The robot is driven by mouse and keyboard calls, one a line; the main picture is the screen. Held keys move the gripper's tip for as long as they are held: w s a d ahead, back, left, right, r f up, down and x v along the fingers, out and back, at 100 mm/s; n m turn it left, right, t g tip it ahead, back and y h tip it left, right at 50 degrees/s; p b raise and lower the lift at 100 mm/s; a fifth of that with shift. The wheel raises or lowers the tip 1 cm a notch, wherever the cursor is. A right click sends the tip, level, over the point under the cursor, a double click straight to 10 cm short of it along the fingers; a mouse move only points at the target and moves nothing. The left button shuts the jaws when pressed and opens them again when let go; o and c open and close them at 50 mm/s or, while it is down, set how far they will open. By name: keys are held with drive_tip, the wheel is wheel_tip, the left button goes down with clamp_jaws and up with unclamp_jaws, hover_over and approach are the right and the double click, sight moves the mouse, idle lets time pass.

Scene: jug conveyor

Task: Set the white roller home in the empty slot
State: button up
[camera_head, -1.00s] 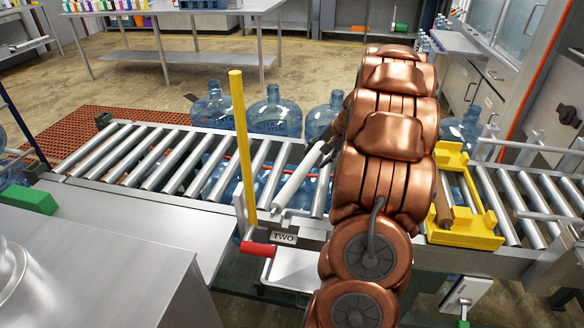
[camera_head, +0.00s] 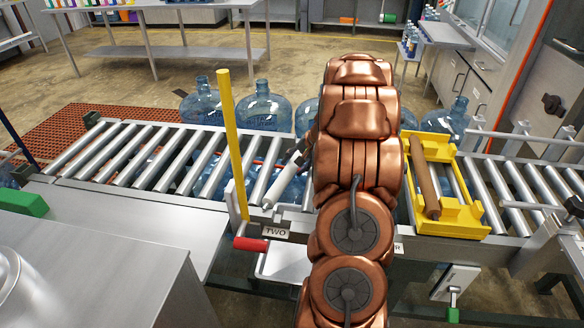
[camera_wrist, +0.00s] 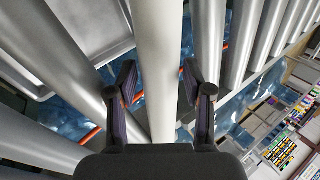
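The white roller (camera_head: 287,184) lies slanting across the conveyor just right of the yellow post, its near end close to the TWO sign. Its far part is hidden by my gripper and arm. In the wrist view the white roller (camera_wrist: 160,60) runs between the two fingers of my gripper (camera_wrist: 160,68). The fingers stand one on each side, close to it, and a narrow gap seems to show at the right finger. My gripper looks open around it. The slot under the roller is hidden by my arm, so I cannot tell whether the roller is seated.
Steel rollers (camera_head: 120,150) line the conveyor left and right. A yellow post (camera_head: 232,140) with a red handle (camera_head: 250,244) stands close left. A yellow cradle (camera_head: 449,216) holding a brown roller (camera_head: 424,178) sits to the right. Blue jugs (camera_head: 264,108) stand behind the conveyor. A white tray (camera_head: 285,262) lies below.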

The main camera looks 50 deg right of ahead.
clamp_jaws()
idle(0.4)
